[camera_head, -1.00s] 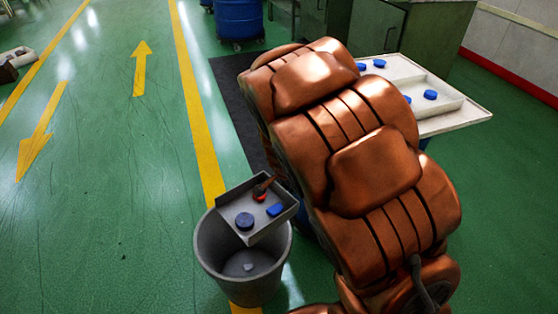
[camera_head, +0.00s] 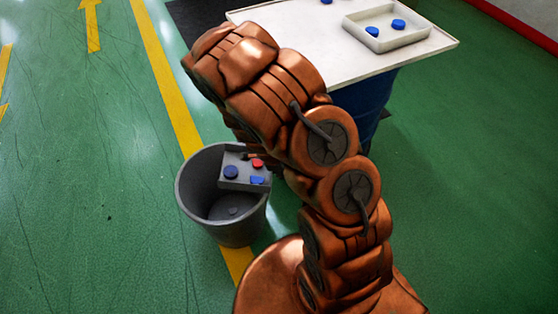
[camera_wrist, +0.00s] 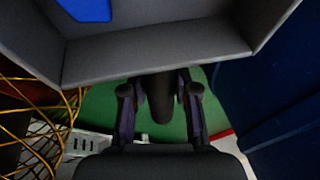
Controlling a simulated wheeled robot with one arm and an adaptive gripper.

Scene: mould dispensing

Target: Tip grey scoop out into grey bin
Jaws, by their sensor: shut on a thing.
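The grey scoop (camera_head: 245,171) is a shallow square tray, over the right part of the grey bin's mouth in the head view. It looks tilted, but its angle is hard to judge. A dark blue round piece, a red piece and a blue piece are still in it. The grey bin (camera_head: 192,203) stands upright on the floor, with a small grey piece (camera_head: 233,211) at its bottom. In the wrist view, my gripper (camera_wrist: 160,92) is shut on the scoop's dark handle, below the scoop's wall (camera_wrist: 165,60). The arm hides the gripper in the head view.
A white-topped table (camera_head: 300,45) with a pale tray (camera_head: 405,41) and several blue pieces stands behind my arm, on a dark blue drum (camera_head: 366,100). A yellow floor line (camera_head: 165,75) runs behind the bin. Floor left of the bin is clear.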

